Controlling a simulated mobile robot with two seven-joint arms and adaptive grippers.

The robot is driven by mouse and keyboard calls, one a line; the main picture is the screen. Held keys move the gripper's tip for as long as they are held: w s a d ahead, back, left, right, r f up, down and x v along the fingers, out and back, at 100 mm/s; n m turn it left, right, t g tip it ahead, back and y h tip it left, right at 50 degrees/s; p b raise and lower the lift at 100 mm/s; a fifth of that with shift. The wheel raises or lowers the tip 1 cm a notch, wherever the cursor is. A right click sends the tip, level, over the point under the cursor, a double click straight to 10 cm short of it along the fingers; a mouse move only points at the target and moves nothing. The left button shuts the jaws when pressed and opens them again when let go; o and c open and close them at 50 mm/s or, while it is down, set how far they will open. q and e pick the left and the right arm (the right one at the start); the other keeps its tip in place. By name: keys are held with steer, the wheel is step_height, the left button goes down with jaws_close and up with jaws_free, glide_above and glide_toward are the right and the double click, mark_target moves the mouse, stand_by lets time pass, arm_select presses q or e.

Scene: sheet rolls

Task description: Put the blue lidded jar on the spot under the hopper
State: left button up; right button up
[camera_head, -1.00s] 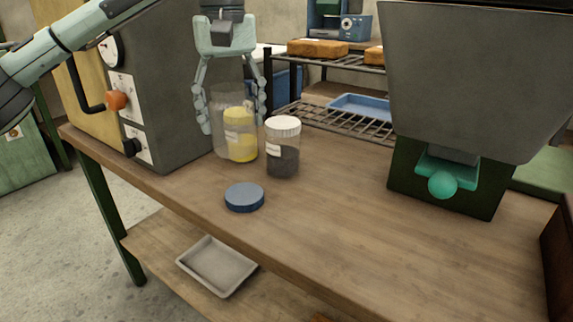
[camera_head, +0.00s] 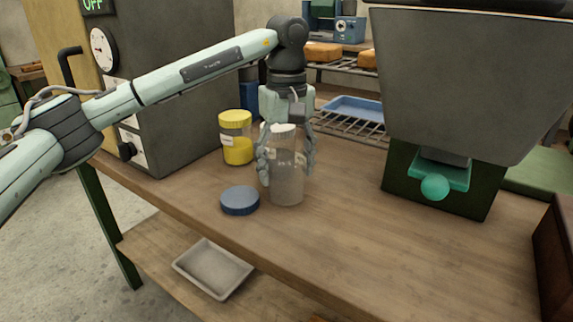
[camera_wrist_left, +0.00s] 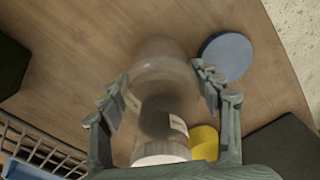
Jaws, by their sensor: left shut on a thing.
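A clear, empty-looking jar (camera_head: 288,190) without a lid stands upright in the grip of my left gripper (camera_head: 286,168). Its fingers are shut on its sides; in the left wrist view the jar (camera_wrist_left: 160,58) is between the fingertips. I cannot tell whether its base touches the table. A blue lid (camera_head: 240,201) lies flat on the table just left of the jar; it also shows in the left wrist view (camera_wrist_left: 227,57). The grey hopper (camera_head: 470,80) stands at the right, over a dark green base with a teal knob (camera_head: 435,188). No marked spot can be made out under it.
A white-lidded jar with dark contents (camera_wrist_left: 160,122) stands behind the clear jar, mostly seen through it. A yellow jar (camera_head: 237,150) stands behind left, near the grey machine (camera_head: 190,90). A wire rack (camera_head: 345,127) is behind.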

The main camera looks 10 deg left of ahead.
arm_select(q)
steer(key=o, duration=1)
steer(key=shift+f, duration=0.1)
steer(key=o, duration=0.4)
